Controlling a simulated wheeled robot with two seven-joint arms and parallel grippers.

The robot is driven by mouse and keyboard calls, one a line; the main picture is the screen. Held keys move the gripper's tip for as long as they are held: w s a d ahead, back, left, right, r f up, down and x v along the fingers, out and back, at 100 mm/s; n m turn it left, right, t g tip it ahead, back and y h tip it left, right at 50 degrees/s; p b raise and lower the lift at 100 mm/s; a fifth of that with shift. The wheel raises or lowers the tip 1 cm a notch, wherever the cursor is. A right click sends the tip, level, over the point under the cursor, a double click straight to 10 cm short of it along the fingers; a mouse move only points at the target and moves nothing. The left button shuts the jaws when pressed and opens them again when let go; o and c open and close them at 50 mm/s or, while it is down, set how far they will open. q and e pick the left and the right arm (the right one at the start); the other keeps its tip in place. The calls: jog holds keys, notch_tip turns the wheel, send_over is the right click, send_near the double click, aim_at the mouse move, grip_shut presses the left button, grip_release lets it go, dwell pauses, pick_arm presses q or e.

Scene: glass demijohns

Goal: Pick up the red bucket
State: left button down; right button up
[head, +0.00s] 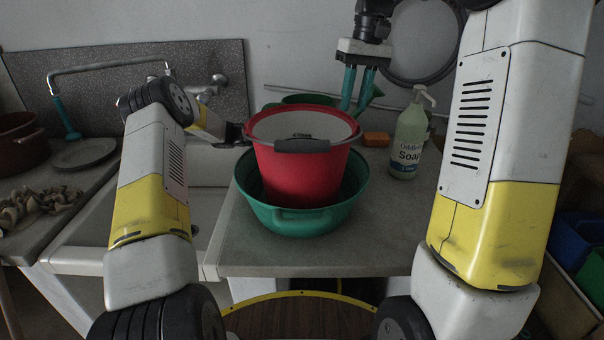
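The red bucket (296,178) stands upright inside a green basin (290,219) on the grey worktop. It has a pale inside and a dark grip on its handle (302,146), which lies across the front. My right gripper (354,106) points down behind the bucket's right rim, with its two teal fingers apart and nothing seen between them. My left gripper (236,134) is at the bucket's left rim. Its fingers are hidden or too dark to make out, so I cannot tell whether it touches the bucket.
A soap bottle (408,138) stands right of the bucket, and an orange block (376,139) lies behind. A green object (297,100) is partly hidden behind the bucket. A sink, faucet (110,66) and grey plate (84,152) are left. The worktop's front right is clear.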

aim_at(346, 135)
jog(key=f, duration=0.2)
jog(key=a+f, duration=0.1)
jog(key=f, duration=0.5)
jog(key=shift+s+a, duration=0.15)
jog(key=shift+s, duration=0.1)
grip_shut()
dwell(1.1)
